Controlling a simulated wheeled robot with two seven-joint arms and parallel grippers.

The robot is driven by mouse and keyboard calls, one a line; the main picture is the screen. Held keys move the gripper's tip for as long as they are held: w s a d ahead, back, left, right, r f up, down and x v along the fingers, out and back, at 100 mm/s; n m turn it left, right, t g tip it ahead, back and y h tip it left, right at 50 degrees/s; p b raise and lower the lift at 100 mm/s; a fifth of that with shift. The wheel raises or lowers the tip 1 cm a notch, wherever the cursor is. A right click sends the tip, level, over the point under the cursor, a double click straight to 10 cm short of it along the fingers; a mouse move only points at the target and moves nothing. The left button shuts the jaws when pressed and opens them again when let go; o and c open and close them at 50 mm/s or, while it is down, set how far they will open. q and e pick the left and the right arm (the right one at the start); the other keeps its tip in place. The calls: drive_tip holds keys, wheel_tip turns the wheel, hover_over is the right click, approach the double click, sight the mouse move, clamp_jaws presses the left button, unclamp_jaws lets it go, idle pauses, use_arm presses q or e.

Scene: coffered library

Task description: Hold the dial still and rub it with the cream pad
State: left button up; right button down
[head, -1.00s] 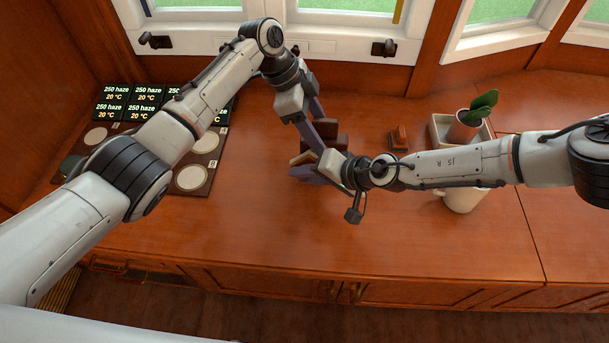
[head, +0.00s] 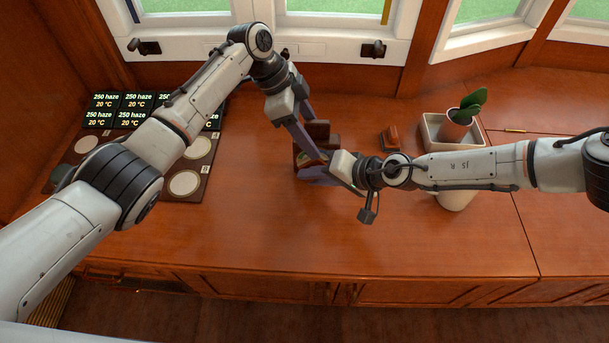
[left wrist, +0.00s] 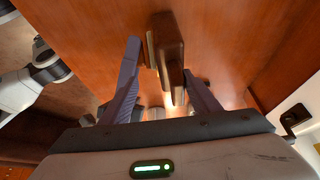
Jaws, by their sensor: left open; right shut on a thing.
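The dial (head: 318,130) appears as a dark brown wooden block-like thing standing mid-counter, partly hidden by my grippers. In the left wrist view a brown block (left wrist: 170,50), which I take to be the dial, stands between the spread fingers of my left gripper (left wrist: 165,88). My left gripper (head: 313,143) is open and reaches down over it from behind. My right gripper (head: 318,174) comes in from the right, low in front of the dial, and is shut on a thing. A small pale patch (head: 305,159) shows there, probably the cream pad; whether it touches the dial is unclear.
A panel with lit displays (head: 103,100) and pale discs (head: 185,183) lies at the left. A small brown block (head: 390,138), a potted plant (head: 458,125) in a white tray (head: 430,132) and a white mug (head: 457,200) stand at the right. The front counter is clear.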

drive_tip(key=shift+w+d, duration=0.2)
drive_tip(key=shift+d, duration=1.75)
drive_tip(key=shift+w+a, duration=0.15)
drive_tip(key=shift+a, duration=3.55)
drive_tip(key=shift+r, duration=0.3)
drive_tip(key=shift+d, duration=3.75)
drive_tip(key=shift+a, duration=0.1)
